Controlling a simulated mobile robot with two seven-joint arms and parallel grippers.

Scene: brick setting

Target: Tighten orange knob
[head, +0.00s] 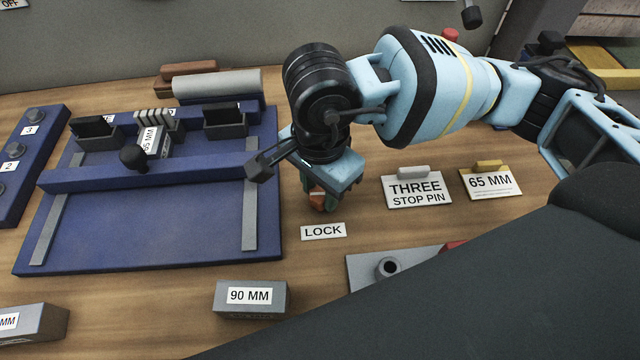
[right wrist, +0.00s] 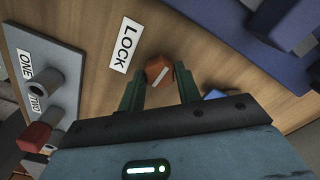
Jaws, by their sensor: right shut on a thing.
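The orange knob (head: 318,201) is at the table just behind the white LOCK label (head: 324,231), to the right of the blue fixture (head: 150,235). In the head view the knob is mostly hidden by my right gripper (head: 316,194), which comes down over it from above. In the right wrist view the orange knob (right wrist: 157,67), with a pale line across its top, sits between the green fingertips of my right gripper (right wrist: 160,76). The fingers are shut on its sides. My left gripper is not in view.
A grey 90 MM block (head: 251,298) stands in front. THREE STOP PIN (head: 417,190) and 65 MM (head: 491,182) cards stand to the right. A grey plate with a round post (head: 388,268) lies front right. Bare wood lies around the LOCK label.

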